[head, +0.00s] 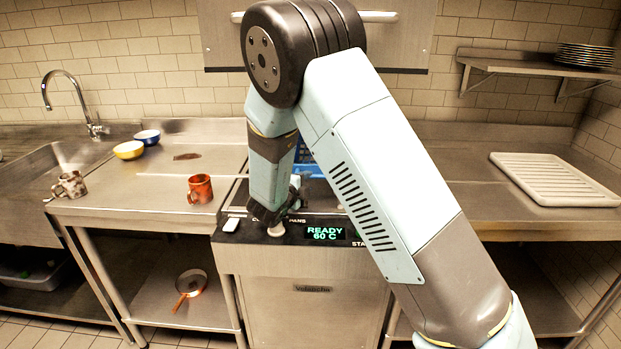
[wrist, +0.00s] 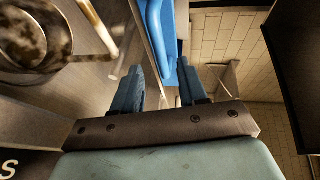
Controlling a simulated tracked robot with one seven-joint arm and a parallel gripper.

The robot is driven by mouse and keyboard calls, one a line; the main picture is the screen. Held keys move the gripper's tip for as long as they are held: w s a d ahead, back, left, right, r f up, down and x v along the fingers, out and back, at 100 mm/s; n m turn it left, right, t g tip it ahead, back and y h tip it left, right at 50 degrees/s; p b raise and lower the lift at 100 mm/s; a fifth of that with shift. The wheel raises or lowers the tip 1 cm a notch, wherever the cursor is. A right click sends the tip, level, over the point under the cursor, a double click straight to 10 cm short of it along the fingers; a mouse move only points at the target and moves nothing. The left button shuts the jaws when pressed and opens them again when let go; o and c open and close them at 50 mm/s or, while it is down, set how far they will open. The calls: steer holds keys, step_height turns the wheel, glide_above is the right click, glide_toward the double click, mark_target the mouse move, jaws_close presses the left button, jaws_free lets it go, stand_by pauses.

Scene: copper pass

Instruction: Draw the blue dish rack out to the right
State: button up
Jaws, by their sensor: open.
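The blue dish rack (head: 313,169) sits at the top of the steel machine, behind its front panel. My arm hides most of it in the head view. In the wrist view a blue strip of the rack (wrist: 161,38) runs down into the gap between my fingers. My gripper (wrist: 160,76) is open, its two blue-grey fingers on either side of that strip. I cannot tell whether either finger touches the rack. In the head view my gripper is low over the machine's front, its fingertips hard to make out.
The machine's panel reads READY 60 C (head: 326,234). A copper mug (head: 200,189) stands left of the machine, with a speckled mug (head: 69,185) and two bowls farther left. The right counter (head: 450,172) has clear room before a white ribbed tray (head: 553,179).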

mark_target(314, 177)
steer(key=x, duration=0.7)
steer(key=shift+s, duration=0.1)
jaws_close()
steer(key=shift+f, duration=0.1)
